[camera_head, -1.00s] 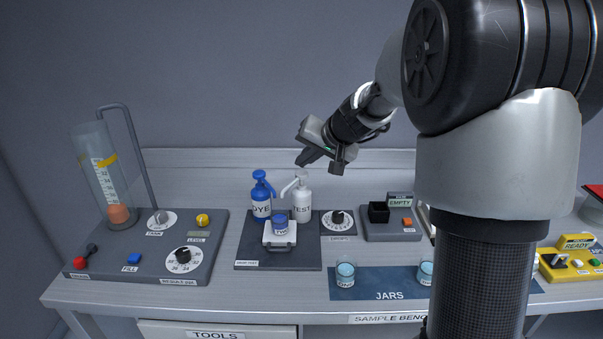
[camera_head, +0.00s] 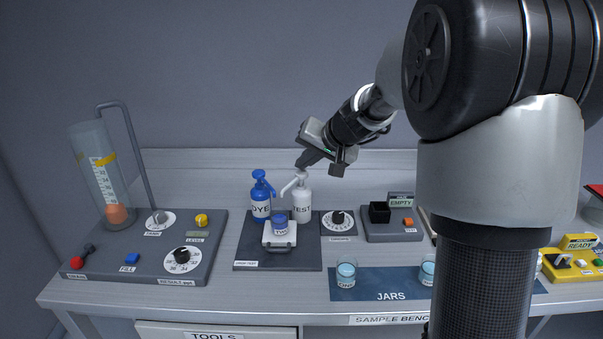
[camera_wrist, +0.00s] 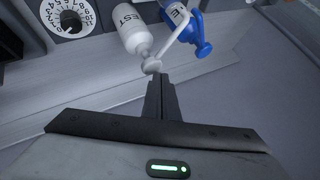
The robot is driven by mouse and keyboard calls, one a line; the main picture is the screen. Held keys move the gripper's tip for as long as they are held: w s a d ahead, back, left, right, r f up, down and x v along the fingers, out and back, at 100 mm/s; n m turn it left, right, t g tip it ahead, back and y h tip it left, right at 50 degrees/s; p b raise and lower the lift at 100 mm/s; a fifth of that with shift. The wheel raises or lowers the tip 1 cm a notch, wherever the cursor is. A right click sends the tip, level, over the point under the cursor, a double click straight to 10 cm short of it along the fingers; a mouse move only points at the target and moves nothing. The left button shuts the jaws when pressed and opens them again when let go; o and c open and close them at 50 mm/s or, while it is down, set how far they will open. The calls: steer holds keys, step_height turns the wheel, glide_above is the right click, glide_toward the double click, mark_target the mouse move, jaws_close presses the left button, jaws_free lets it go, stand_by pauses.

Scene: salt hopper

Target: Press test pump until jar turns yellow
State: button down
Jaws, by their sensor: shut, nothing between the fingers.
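The white TEST pump bottle (camera_head: 301,202) stands upright on the dark tray (camera_head: 250,252), next to the blue DYE pump bottle (camera_head: 261,200). My gripper (camera_head: 304,164) is shut, its fingertips right above or at the TEST pump's head; I cannot tell if they touch. In the wrist view the shut fingers (camera_wrist: 161,95) point at the white pump head (camera_wrist: 151,66), with the TEST bottle (camera_wrist: 130,28) and blue bottle (camera_wrist: 184,22) beyond. A small jar with blue contents (camera_head: 280,225) sits on a white stand (camera_head: 280,240) in front of the pumps.
A dial (camera_head: 338,220) and an EMPTY station (camera_head: 392,218) stand right of the pumps. Jars (camera_head: 346,272) stand on the blue JARS mat (camera_head: 372,291). A panel with a tall cylinder (camera_head: 104,178) is at left. My arm hides part of the bench at right.

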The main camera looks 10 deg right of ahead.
mark_target(304, 174)
steer(key=shift+f+b, duration=0.8)
steer(key=shift+b, duration=0.05)
stand_by(0.6)
steer(key=shift+r, duration=0.1)
steer(key=shift+r+p, duration=0.75)
steer(key=shift+r, duration=0.35)
step_height(304, 174, up, 5)
steer(key=p, duration=0.3)
steer(key=shift+f, duration=0.2)
steer(key=shift+r, duration=0.25)
